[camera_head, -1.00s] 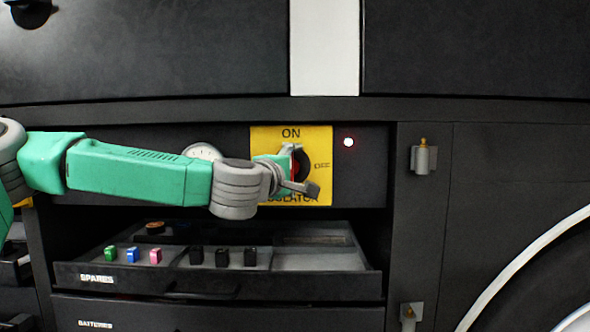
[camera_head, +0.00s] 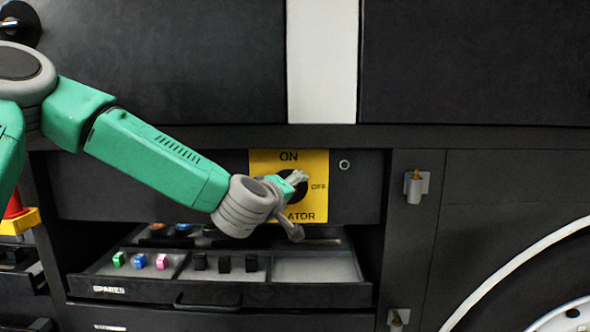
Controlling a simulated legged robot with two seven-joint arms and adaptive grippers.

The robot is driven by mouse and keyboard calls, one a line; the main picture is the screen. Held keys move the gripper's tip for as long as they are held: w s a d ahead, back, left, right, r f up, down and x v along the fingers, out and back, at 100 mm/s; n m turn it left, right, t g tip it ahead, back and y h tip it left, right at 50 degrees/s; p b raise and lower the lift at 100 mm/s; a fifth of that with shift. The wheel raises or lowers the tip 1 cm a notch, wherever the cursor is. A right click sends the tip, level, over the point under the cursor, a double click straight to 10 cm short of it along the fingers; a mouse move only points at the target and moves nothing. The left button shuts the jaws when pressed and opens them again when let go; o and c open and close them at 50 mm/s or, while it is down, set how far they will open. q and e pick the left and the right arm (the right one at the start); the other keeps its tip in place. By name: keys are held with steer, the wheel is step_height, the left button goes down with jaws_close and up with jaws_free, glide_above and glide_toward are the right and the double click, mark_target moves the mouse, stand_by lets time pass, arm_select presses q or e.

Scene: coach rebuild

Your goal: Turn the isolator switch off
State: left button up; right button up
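The isolator switch is on a yellow plate (camera_head: 318,206) marked ON at the top and OFF at the right. Its black round dial (camera_head: 299,190) is partly covered by my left gripper (camera_head: 297,205), and the red handle is hidden, so its angle cannot be read. My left gripper is in front of the dial with its fingers spread apart, one high and one low. I cannot tell if it touches the switch. The indicator lamp (camera_head: 344,165) right of the plate is unlit. My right gripper is out of view.
Below the switch, an open SPARES drawer (camera_head: 270,294) juts out with green, blue, pink and black small parts inside. A latch (camera_head: 416,187) is on the panel at the right. A red cone on a yellow base (camera_head: 18,222) stands at the far left.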

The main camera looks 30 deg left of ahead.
arm_select(q)
steer(key=m+g+y+p, duration=0.1)
steer(key=m+p, duration=0.1)
steer(key=p, duration=0.2)
steer(key=m+g+y+p, duration=0.1)
steer(key=m+p, duration=0.1)
steer(key=p, duration=0.2)
steer(key=r+m+p, duration=0.1)
steer(key=m+p, duration=0.1)
steer(key=p, duration=0.2)
steer(key=shift+w+a+r+g+y, duration=0.1)
steer(key=shift+w+a+g+y, duration=0.1)
steer(key=shift+g+y, duration=0.2)
steer(key=shift+m+g+y+p, duration=0.4)
steer(key=shift+m+p, duration=0.5)
steer(key=shift+p, duration=0.6)
steer(key=o, duration=1.1)
steer(key=shift+f, duration=0.4)
steer(key=shift+s, duration=0.1)
